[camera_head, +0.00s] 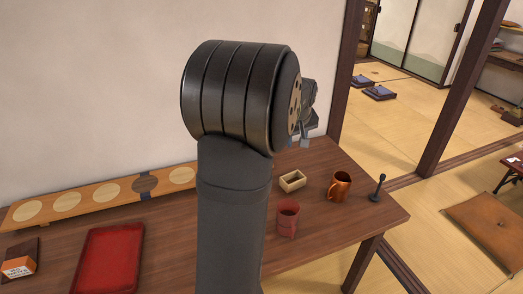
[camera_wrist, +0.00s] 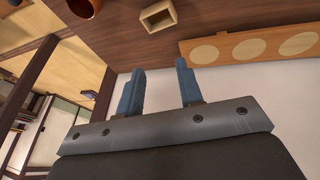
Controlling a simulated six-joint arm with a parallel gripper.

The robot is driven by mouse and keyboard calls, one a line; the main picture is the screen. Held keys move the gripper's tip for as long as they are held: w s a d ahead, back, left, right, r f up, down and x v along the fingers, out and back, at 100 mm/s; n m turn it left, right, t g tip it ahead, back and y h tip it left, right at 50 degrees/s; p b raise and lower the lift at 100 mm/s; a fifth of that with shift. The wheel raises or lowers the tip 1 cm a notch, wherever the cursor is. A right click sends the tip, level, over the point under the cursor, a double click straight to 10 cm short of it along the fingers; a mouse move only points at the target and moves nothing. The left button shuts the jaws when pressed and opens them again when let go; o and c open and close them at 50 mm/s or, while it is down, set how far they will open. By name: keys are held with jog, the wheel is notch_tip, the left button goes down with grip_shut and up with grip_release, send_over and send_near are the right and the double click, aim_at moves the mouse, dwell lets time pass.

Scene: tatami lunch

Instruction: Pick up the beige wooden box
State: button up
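The beige wooden box (camera_head: 292,181) is a small open-topped box on the dark wooden table, left of the copper mug. It also shows at the top of the wrist view (camera_wrist: 158,15), apart from and beyond my fingertips. My gripper (camera_wrist: 157,66) has its two blue fingers spread with nothing between them. In the head view my gripper (camera_head: 304,142) is mostly hidden behind my arm and is above the table, behind the box.
A copper mug (camera_head: 340,186), a red cup (camera_head: 288,219) and a dark stand (camera_head: 378,189) are near the box. A red tray (camera_head: 110,257), an orange-and-white box (camera_head: 18,266) and a long board with pale discs (camera_head: 68,205) are left. The wall is behind.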

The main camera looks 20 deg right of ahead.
jog(key=m+g, duration=0.4)
jog(key=m, duration=1.1)
send_over(297, 182)
jog(key=a, duration=0.2)
notch_tip(297, 182, down, 12)
jog(key=r, duration=0.1)
jog(key=shift+y, duration=0.4)
jog(key=f, duration=0.6)
jog(key=d+f, duration=0.1)
jog(key=f, duration=0.4)
jog(key=d+f, duration=0.1)
jog(key=f, duration=0.5)
jog(key=shift+w+d+f, duration=0.15)
jog(key=shift+w+f, duration=0.05)
jog(key=shift+f, duration=0.15)
jog(key=shift+c, duration=0.4)
grip_shut()
